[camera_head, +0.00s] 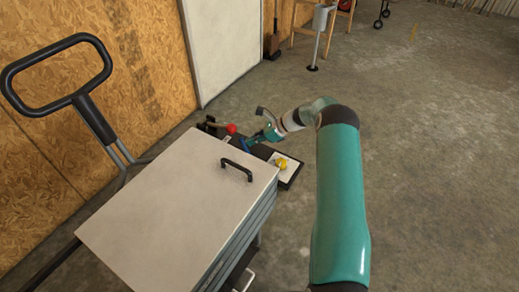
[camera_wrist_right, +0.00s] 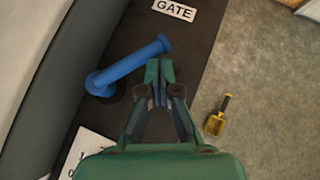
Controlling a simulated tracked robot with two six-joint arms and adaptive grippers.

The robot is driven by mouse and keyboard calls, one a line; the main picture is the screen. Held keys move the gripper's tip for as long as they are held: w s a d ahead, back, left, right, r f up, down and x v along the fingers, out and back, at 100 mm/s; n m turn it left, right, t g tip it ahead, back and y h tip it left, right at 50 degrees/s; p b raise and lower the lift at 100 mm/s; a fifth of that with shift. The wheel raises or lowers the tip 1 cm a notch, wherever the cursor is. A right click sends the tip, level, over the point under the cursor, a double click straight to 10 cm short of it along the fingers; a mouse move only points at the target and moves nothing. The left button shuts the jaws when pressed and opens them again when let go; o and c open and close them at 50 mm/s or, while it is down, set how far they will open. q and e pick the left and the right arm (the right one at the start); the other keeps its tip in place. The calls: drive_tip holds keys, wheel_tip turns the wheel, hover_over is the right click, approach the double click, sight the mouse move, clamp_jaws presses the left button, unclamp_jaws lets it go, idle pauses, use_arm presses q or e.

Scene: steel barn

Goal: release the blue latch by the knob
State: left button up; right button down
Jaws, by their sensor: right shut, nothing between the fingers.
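The blue latch (camera_wrist_right: 130,66) shows in the right wrist view as a round bar slanting up to the right, with a thicker rounded lower-left end and a flanged upper-right end. It lies over a dark board (camera_wrist_right: 205,45). My right gripper (camera_wrist_right: 160,70) is shut and empty, its tips just right of the bar and below the flanged end; I cannot tell whether they touch. In the head view the latch (camera_head: 246,147) is a small blue patch, partly hidden by my right gripper (camera_head: 252,141). My left gripper is not in view.
A grey cabinet (camera_head: 165,215) with a black handle (camera_head: 237,170) stands in front of the board. A red knob (camera_head: 231,128) is left of my right gripper. The wrist view shows a "GATE" label (camera_wrist_right: 174,9).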

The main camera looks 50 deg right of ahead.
sight(241, 142)
drive_tip(key=shift+w+a+b, duration=0.3)
drive_tip(key=shift+w+b, duration=0.2)
drive_tip(key=shift+w, duration=0.05)
drive_tip(key=shift+w+a+n+g+y+b, duration=0.35)
drive_tip(key=shift+n+y, duration=0.25)
drive_tip(key=shift+n, duration=0.2)
drive_tip(key=shift+w+a, duration=0.65)
drive_tip(key=shift+a, duration=0.25)
drive_tip(key=v, duration=1.2)
